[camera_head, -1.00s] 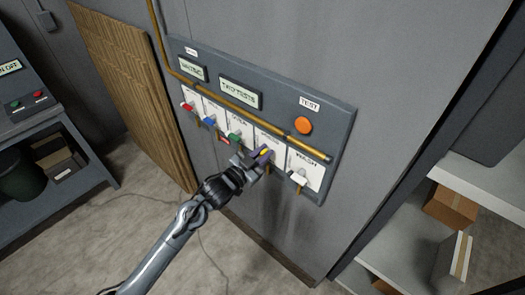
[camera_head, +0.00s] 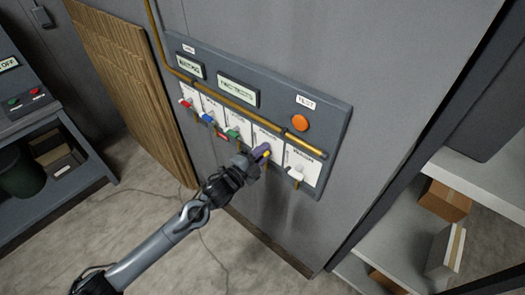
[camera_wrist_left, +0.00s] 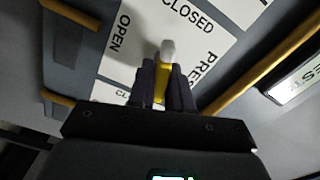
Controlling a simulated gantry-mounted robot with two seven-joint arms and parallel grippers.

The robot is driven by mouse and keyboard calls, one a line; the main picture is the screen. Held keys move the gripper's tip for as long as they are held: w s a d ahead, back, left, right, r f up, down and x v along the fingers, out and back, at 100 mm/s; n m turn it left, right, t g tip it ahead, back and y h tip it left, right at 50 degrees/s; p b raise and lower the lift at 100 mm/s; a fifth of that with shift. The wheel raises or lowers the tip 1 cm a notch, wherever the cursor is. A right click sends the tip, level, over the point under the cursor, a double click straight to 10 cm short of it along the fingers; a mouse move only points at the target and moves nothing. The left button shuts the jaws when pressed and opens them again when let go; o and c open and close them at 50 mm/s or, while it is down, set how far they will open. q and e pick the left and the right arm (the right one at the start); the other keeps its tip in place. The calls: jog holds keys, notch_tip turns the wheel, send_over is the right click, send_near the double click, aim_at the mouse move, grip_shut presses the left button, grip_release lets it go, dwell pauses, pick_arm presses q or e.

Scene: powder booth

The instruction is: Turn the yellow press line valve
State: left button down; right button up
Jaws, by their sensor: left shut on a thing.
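The yellow press line valve (camera_head: 267,153) is the fourth in a row of valves on the grey wall panel. My left gripper (camera_head: 261,151) is shut on its handle, and its fingers hide most of it in the head view. In the left wrist view the yellow handle (camera_wrist_left: 160,86) stands between the two dark fingers (camera_wrist_left: 161,92), with a pale rounded end beyond them. The white plate (camera_wrist_left: 185,42) behind it reads CLOSED, OPEN and part of PRESS. My right gripper is in neither view.
Red (camera_head: 186,103), blue (camera_head: 207,118) and green (camera_head: 231,133) valves sit to the left, and a white valve (camera_head: 296,173) to the right. A brass pipe (camera_head: 240,110) crosses above them. An orange button (camera_head: 300,122) sits under a TEST label. Shelves (camera_head: 405,225) stand at the right.

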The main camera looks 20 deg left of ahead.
pick_arm(q)
jog(key=shift+f+m, duration=0.2)
jog(key=shift+m, duration=1.7)
jog(key=c, duration=1.2)
grip_release()
jog(key=shift+o, duration=0.2)
jog(key=v, duration=1.1)
jog(key=shift+p, duration=0.4)
